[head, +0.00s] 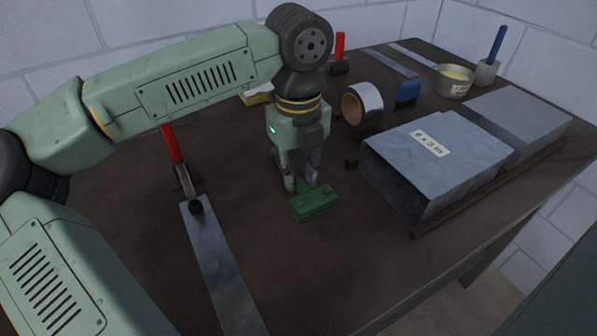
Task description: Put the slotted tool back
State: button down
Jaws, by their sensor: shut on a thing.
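My gripper (303,187) is in the middle of the table, pointing down, with its fingers shut on a green tool. The green tool (316,203) is a short block with small round knobs on top, and its front end sticks out past the fingers. I take it to be the slotted tool; its slot does not show clearly. The fingers hide part of it. I cannot tell whether it touches the table or hangs just above it.
A metal strip (222,262) and a red-handled tool (172,147) lie left of my gripper. The dark table (330,270) is clear in front.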

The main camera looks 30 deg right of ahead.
aim_at(298, 178)
jog(key=c, duration=1.4)
grip_release()
jog(key=shift+o, duration=0.2)
notch_tip(298, 178, up, 12)
